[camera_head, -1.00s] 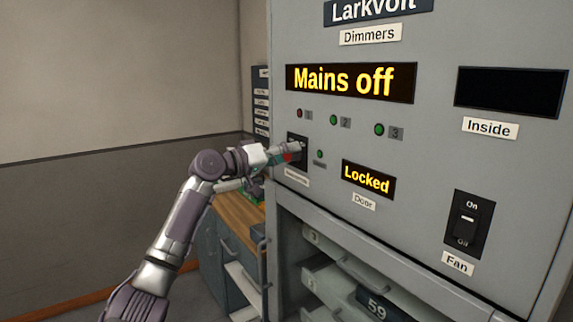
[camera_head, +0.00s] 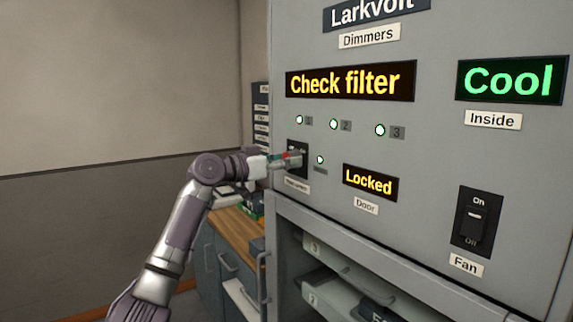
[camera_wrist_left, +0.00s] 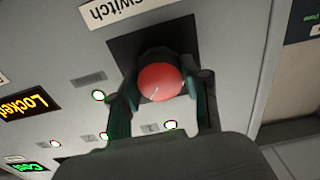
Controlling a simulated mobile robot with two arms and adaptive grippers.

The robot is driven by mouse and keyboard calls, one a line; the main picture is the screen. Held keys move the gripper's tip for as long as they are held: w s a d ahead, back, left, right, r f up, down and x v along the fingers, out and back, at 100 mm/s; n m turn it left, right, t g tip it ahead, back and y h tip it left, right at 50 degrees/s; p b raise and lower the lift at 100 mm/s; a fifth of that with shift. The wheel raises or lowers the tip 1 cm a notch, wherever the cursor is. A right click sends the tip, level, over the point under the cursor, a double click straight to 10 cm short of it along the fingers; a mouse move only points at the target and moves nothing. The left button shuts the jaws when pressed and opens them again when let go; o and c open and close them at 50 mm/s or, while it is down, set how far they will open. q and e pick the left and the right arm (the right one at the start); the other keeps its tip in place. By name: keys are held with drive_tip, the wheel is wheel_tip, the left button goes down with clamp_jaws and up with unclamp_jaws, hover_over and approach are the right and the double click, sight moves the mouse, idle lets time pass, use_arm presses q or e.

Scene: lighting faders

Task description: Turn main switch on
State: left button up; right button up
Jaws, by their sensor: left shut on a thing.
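The main switch is a red knob (camera_wrist_left: 160,82) on a dark plate (camera_wrist_left: 125,48) in the left wrist view, beside a label reading "Switch" (camera_wrist_left: 104,11). My left gripper (camera_wrist_left: 160,95) has its two fingers on either side of the knob and is shut on it. In the head view the left gripper (camera_head: 288,160) is at the dark plate (camera_head: 299,146) on the lower left of the panel and hides most of the knob. The main display (camera_head: 350,81) reads "Check filter". My right gripper is not in view.
The inside display (camera_head: 510,81) reads "Cool" and the door display (camera_head: 370,182) reads "Locked". A fan rocker switch (camera_head: 477,222) is at the right. Drawers (camera_head: 340,278) are below; a wooden counter (camera_head: 236,227) stands at the left.

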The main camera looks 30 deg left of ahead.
use_arm(q)
drive_tip(key=shift+f+m, duration=0.15)
drive_tip(key=shift+m, duration=0.15)
drive_tip(key=o, duration=1.1)
drive_tip(key=shift+o, duration=0.2)
drive_tip(key=v, duration=1.2)
